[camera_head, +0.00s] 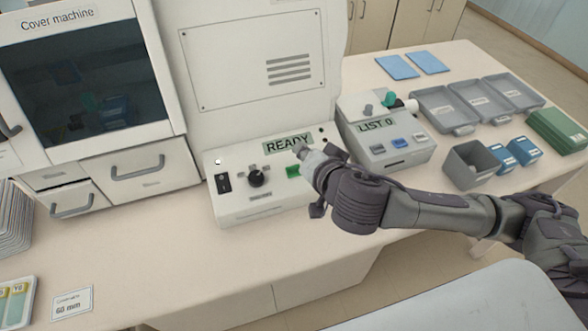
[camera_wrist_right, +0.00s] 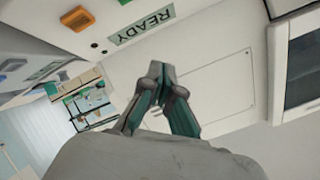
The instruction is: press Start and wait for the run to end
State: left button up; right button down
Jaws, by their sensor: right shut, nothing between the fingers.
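The machine with the sloped control panel (camera_head: 230,203) stands on the bench. Its display (camera_head: 288,142) reads READY and also shows in the right wrist view (camera_wrist_right: 141,25). A green button (camera_head: 293,171) sits below the display, beside my gripper, with a black knob (camera_head: 259,179) to its left. My right gripper (camera_head: 303,151) is shut and empty, with its tips over the right part of the panel. In the wrist view its fingers (camera_wrist_right: 162,72) come together. I cannot tell whether they touch the panel. An orange button (camera_wrist_right: 77,18) shows in the wrist view. My left gripper is out of view.
A cover machine (camera_head: 85,15) stands at the left. A smaller device (camera_head: 393,155) with a LIST 0 display stands right of the panel. Grey trays (camera_head: 432,97), an open grey bin (camera_head: 457,180) and blue boxes (camera_head: 525,150) are farther right.

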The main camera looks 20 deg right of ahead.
aim_at(294, 171)
jog(key=w+f+b, duration=0.1)
jog(key=f+b, duration=0.1)
jog(key=w+f+b, duration=0.1)
jog(key=f+b, duration=0.1)
jog(key=f, duration=0.1)
jog(key=w+f+b, duration=0.1)
jog(key=f+b, duration=0.2)
jog(key=shift+a+f, duration=0.1)
jog(key=shift+f, duration=0.1)
dwell(1.5)
jog(key=shift+w+f, duration=0.15)
jog(key=shift+f, duration=0.2)
